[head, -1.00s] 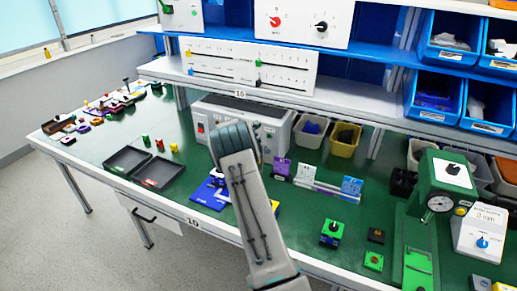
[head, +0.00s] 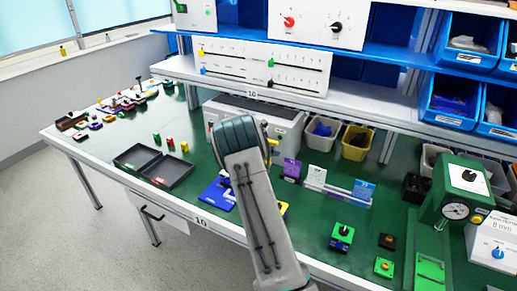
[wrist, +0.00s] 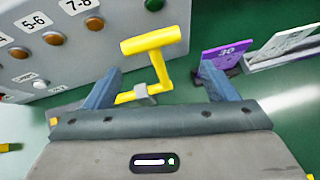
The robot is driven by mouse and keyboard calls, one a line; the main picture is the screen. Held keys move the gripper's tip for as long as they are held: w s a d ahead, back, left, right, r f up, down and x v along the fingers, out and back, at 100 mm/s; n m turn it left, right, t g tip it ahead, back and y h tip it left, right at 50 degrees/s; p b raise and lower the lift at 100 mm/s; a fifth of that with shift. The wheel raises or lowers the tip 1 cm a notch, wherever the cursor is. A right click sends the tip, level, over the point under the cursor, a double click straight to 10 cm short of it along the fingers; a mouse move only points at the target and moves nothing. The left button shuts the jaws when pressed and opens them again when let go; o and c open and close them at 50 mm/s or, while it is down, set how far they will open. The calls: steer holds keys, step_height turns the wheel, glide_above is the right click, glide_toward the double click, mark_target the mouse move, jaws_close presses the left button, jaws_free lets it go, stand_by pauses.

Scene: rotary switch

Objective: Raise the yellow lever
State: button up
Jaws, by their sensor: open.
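The yellow lever (wrist: 153,50) shows in the wrist view as a T-shaped handle with a bar across its top and a bent stem held in a grey clip. My gripper (wrist: 160,70) is open, with one blue-grey finger on each side of the lever's stem. The crossbar lies beyond the fingertips, and I see clear gaps between the stem and both fingers. In the head view my arm hides the gripper and most of the lever; a small yellow piece (head: 265,123) shows just right of my arm.
A grey-white box with round buttons (wrist: 53,38) stands close at the left in the wrist view. A purple card marked 30 (wrist: 222,55) stands close to the right finger. The head view shows a green press (head: 462,195), black trays (head: 133,157) and an overhead shelf (head: 250,90).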

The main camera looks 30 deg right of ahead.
steer(key=b+v, duration=0.1)
steer(key=v, duration=0.8)
steer(key=shift+s+a+r+b, duration=0.2)
steer(key=shift+s+b, duration=0.15)
steer(key=shift+b, duration=0.05)
